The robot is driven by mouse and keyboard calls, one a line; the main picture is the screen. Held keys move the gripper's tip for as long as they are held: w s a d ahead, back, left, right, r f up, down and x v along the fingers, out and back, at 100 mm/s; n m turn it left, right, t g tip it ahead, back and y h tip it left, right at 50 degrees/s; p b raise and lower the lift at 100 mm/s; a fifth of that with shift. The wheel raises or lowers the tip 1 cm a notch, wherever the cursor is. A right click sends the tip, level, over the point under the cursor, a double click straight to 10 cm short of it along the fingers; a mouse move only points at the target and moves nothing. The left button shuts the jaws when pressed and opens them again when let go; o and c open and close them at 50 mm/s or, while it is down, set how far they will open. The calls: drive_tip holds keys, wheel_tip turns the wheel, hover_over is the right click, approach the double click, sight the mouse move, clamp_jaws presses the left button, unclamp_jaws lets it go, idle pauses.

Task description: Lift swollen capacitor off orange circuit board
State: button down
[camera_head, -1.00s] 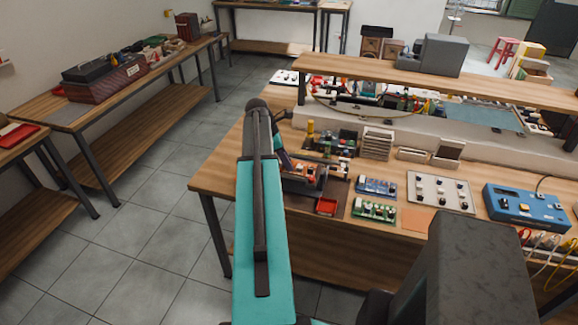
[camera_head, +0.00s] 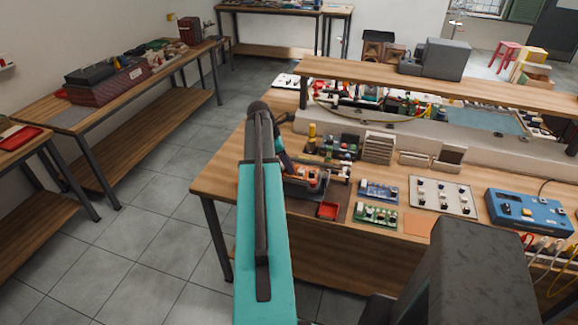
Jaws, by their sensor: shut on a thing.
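My arm reaches up from the bottom, bends at a dark elbow, and comes down to the left front of the workbench. My gripper (camera_head: 297,178) is small, dark and partly hidden behind my arm. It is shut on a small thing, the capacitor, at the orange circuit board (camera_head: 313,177). Only a little orange of the board shows, in a dark holder. The capacitor is too small and too covered to make out, and I cannot tell whether it is clear of the board.
A green board (camera_head: 376,216), blue board (camera_head: 379,190), white panel (camera_head: 442,195) and blue instrument (camera_head: 530,212) stand to the right. A raised shelf (camera_head: 390,82) runs behind.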

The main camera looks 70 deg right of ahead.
drive_tip(key=shift+r+b, duration=0.9)
drive_tip(key=shift+r, duration=0.75)
drive_tip(key=shift+s+a, duration=0.3)
drive_tip(key=shift+a, duration=0.55)
drive_tip(key=s+a+r+b, duration=0.1)
drive_tip(key=s+a+b, duration=0.3)
drive_tip(key=a, duration=0.9)
drive_tip(key=shift+s+a+r, duration=0.15)
drive_tip(key=shift+s+r, duration=0.05)
drive_tip(key=shift+s, duration=0.25)
drive_tip(key=shift+r+p, duration=2.55)
